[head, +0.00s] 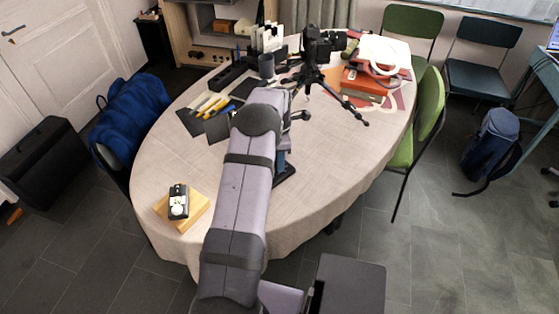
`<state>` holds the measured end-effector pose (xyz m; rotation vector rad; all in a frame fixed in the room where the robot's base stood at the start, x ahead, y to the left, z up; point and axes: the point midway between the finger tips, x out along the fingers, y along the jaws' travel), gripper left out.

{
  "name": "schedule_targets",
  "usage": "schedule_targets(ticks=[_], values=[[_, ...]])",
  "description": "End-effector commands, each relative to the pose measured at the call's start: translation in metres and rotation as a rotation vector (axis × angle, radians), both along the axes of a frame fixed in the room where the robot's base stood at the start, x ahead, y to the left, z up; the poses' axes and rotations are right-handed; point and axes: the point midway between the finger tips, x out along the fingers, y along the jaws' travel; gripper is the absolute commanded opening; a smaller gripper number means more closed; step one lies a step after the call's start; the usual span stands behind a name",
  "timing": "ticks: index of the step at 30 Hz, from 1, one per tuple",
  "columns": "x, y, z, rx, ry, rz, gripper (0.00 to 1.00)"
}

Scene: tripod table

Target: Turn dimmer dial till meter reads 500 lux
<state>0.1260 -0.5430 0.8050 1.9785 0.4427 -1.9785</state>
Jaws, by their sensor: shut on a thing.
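A small dark hand-held meter (179,201) with a pale round part lies on a light wooden block (198,212) near the table's front left edge. Its reading is too small to make out. My arm reaches over the table, and its forearm hides my gripper and whatever its fingers touch. A dark flat thing (287,175) shows just right of the forearm, under my wrist. I cannot tell if it belongs to the dimmer. No dial can be made out.
On the cloth-covered table (345,165), a camera on a tripod (312,75) and a red case (363,84) stand behind my arm. The right front of the tabletop is clear.

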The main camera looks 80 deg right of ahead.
Motion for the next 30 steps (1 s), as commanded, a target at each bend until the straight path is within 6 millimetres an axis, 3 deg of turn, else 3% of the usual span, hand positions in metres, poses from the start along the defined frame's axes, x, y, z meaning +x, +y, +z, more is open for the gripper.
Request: schedule_targets(ticks=[6, 7, 9, 20, 30], values=[[0.000, -0.001, 0.001, -0.003, 0.000, 0.001, 0.00], [0.000, -0.001, 0.001, -0.003, 0.000, 0.001, 0.27], [0.000, -0.001, 0.001, -0.003, 0.000, 0.001, 0.41], [0.000, -0.001, 0.003, -0.002, 0.000, 0.002, 0.41], [0.000, -0.001, 0.041, -0.005, 0.000, 0.002, 0.41]])
